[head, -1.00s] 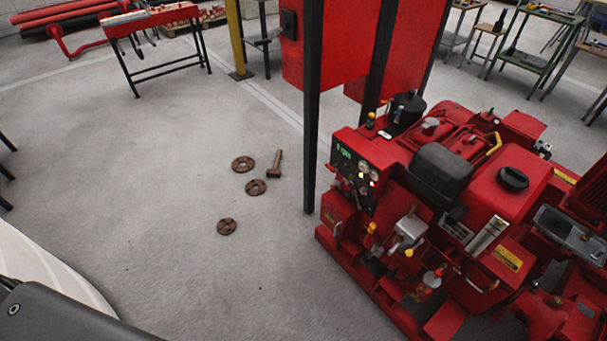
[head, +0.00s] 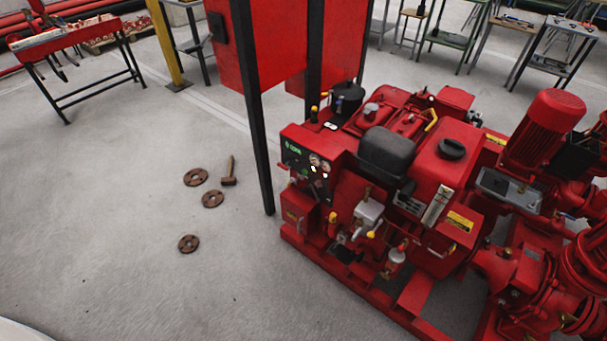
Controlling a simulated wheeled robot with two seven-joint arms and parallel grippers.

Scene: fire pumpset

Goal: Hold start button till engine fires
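The red fire pump engine (head: 400,160) stands on a red base frame at the right of centre in the head view. Its dark control panel (head: 306,168) is on the left end of the engine, with a green display and round gauges. Small buttons on the panel are too small to tell apart, so I cannot pick out the start button. Neither of my grippers is in view.
A dark post (head: 252,110) of a red cabinet stands just behind the panel. Rusty flanges (head: 196,177) and a hammer (head: 229,172) lie on the floor to the left. A red workbench (head: 80,45) is at the back left. The grey floor (head: 110,240) left of the engine is open.

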